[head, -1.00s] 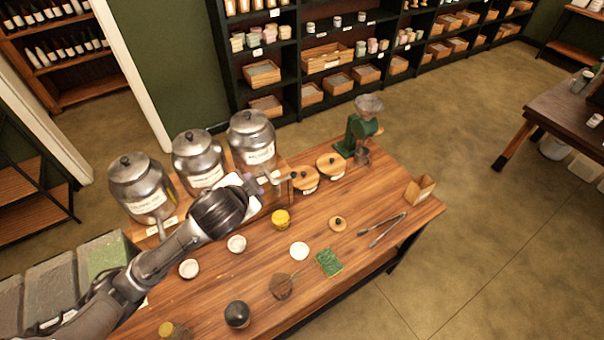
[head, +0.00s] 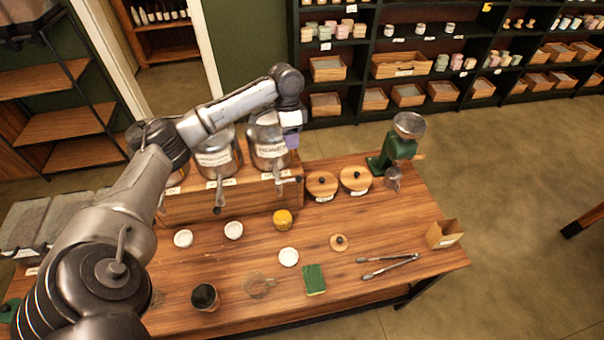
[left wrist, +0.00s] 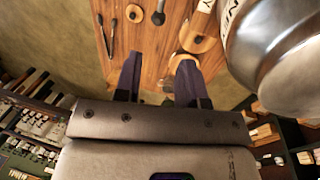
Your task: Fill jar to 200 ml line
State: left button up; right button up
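Three metal canisters with taps stand on a wooden riser; the right one, labelled HONEY (head: 270,152), also shows at the right of the left wrist view (left wrist: 285,60). A clear glass vessel (head: 259,286), perhaps the jar, sits on the table front; its 200 ml line cannot be made out. A small yellow-topped jar (head: 283,220) stands below the riser. My left gripper (head: 292,138) is raised at the right side of the honey canister. In the left wrist view its fingers (left wrist: 158,78) are apart with nothing between them. My right gripper is out of view.
The wooden table (head: 340,215) holds white dishes (head: 233,230), a green sponge (head: 314,280), tongs (head: 388,265), a black-topped item (head: 205,297) and lidded wooden pots (head: 355,179). A green grinder (head: 397,150) stands at the back right. The table's middle right is fairly clear.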

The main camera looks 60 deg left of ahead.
aim_at(294, 179)
pick_arm(q)
jog(key=shift+p+x, duration=1.25)
jog(key=shift+x, duration=5.65)
jog(key=shift+c, duration=0.2)
grip_shut()
